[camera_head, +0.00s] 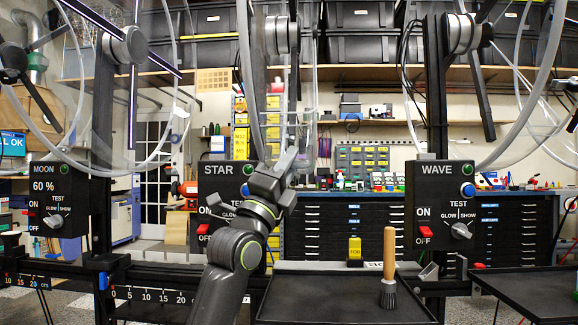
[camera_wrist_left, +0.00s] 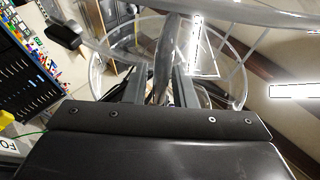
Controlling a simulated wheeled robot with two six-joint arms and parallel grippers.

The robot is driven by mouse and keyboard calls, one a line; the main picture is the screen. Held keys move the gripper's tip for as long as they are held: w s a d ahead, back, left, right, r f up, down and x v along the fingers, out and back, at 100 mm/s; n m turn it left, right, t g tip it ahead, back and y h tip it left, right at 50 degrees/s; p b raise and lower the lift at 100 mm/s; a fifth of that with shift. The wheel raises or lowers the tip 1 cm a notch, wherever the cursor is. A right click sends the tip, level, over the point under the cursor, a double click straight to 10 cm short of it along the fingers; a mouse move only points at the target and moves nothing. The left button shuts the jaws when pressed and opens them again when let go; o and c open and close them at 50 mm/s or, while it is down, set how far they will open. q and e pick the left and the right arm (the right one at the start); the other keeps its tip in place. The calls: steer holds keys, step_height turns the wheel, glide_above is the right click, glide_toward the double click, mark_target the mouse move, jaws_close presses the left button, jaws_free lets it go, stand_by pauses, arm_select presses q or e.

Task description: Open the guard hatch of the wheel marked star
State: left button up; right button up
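The star wheel's control box (camera_head: 225,200) is marked STAR, with a green lamp, a blue button and a red switch. The guard hatch cannot be told apart from the clear acrylic. My left gripper (camera_head: 285,163) is raised in front of the guard, just right of the box. In the left wrist view, my left gripper's fingers (camera_wrist_left: 160,88) stand apart, with a grey, curved rim (camera_wrist_left: 166,50) showing between or beyond them; contact is unclear. My right gripper is out of view.
The MOON box (camera_head: 60,200) stands at left and the WAVE box (camera_head: 440,205) at right, each below its own wheel. A black tray (camera_head: 325,298) holds a brush (camera_head: 389,265) and has a yellow block (camera_head: 354,249) at its back edge. A ruled rail runs along the front left.

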arm_select(q)
steer(key=shift+o, duration=0.8)
steer(key=shift+s+f, duration=0.1)
steer(key=v, duration=1.7)
steer(key=shift+a, duration=0.15)
